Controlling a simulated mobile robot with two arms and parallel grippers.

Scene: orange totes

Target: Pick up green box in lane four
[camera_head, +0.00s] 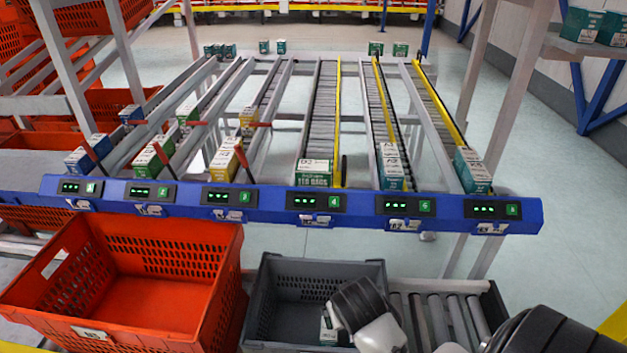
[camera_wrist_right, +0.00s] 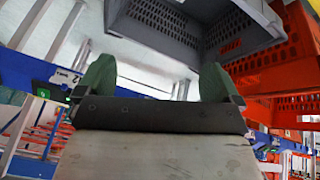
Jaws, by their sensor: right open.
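A green and white box (camera_head: 313,173) stands at the front end of lane four, behind the blue rail (camera_head: 290,203) by the display marked 4. My right gripper (camera_wrist_right: 157,75) is open and empty in the right wrist view, its two green fingertips apart. In the head view a black and white part of my arm hangs over the grey tote, below and in front of the rail; the fingertips cannot be made out there. The gripper is apart from the lane four box. My left gripper is not in view.
An orange tote (camera_head: 226,262) stands left of the grey tote (camera_head: 262,300). A small white and green item (camera_head: 328,328) shows in the grey tote, partly hidden by my arm. Lanes five and six hold green boxes (camera_head: 391,167) (camera_head: 472,171); yellow boxes (camera_head: 224,160) stand in lane three.

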